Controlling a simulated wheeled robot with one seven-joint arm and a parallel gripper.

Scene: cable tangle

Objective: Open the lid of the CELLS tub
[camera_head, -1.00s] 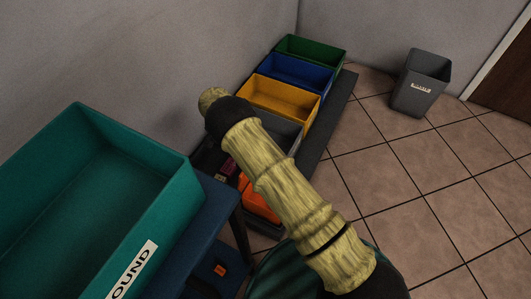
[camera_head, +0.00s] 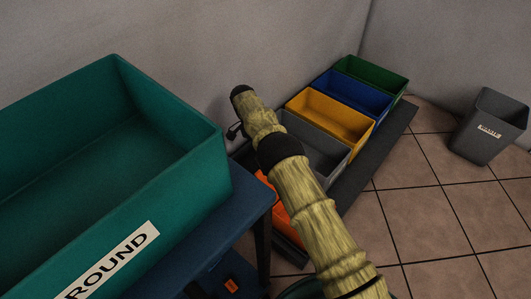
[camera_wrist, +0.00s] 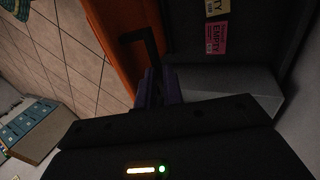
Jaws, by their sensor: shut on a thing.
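My gripper (camera_wrist: 160,88) shows in the wrist view with its purple fingers closed around the end of a black bent handle (camera_wrist: 140,35). The handle stands by an orange surface (camera_wrist: 112,35) and a dark surface with a pink label (camera_wrist: 217,38) reading EMPTY and a yellow label (camera_wrist: 216,8). No CELLS label can be read, so I cannot tell which tub this is. In the head view an orange tub (camera_head: 278,203) lies partly behind my arm, beside the low row of bins. My fingers are hidden there.
Grey (camera_head: 325,155), yellow (camera_head: 330,118), blue (camera_head: 352,95) and green bins (camera_head: 375,75) stand in a row by the wall. A teal crate (camera_head: 180,165) sits on a blue table (camera_head: 235,215) at left. A grey bin (camera_head: 488,125) stands on open tiled floor at right.

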